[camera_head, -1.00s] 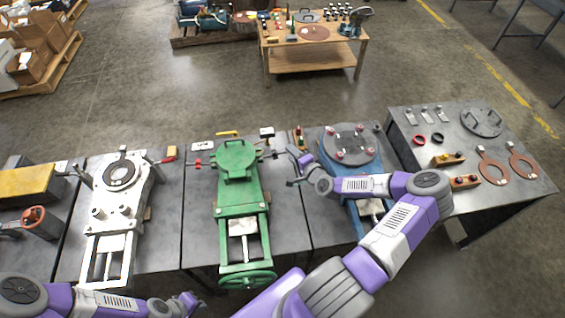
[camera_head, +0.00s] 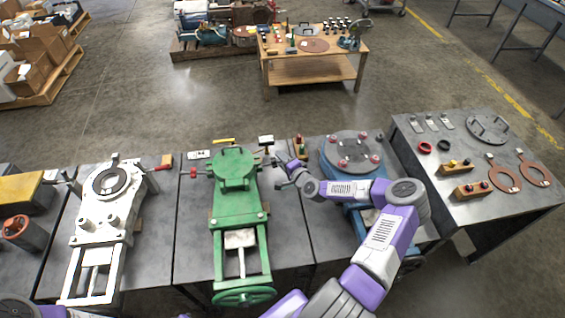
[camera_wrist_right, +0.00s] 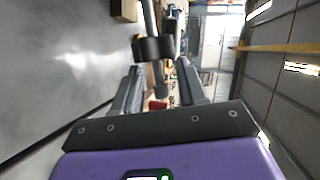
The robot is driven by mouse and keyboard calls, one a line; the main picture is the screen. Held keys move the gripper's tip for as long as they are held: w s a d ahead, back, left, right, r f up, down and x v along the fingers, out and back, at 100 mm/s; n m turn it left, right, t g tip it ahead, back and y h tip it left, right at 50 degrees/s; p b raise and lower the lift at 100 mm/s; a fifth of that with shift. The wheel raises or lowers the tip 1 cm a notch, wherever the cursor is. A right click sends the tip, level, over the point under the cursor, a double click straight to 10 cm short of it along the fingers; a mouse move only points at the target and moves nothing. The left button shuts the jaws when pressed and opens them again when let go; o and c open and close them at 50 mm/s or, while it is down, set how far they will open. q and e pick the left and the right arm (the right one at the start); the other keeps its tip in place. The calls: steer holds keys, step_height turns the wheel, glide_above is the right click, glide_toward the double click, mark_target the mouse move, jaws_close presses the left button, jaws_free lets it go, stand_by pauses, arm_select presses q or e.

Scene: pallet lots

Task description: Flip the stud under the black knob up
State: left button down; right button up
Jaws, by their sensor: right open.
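The green valve (camera_head: 236,190) lies on the grey bench in the head view, its round lid at the far end. A stud sticks out on each side of the lid. The left one carries a red knob (camera_head: 193,173). My right gripper (camera_head: 283,168) is just right of the lid, by the right-hand stud. In the right wrist view the black knob (camera_wrist_right: 153,47) sits around a grey stud (camera_wrist_right: 150,15), in line with the gap between the open fingers of my right gripper (camera_wrist_right: 159,72). I cannot tell whether they touch. My left gripper is out of view.
A white valve (camera_head: 105,210) stands to the left and a blue valve (camera_head: 353,153) to the right, partly behind my right arm. A side table (camera_head: 470,150) holds rings and knob blocks.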

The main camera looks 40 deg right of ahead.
steer(key=shift+w, duration=0.15)
jaws_close()
stand_by(0.4)
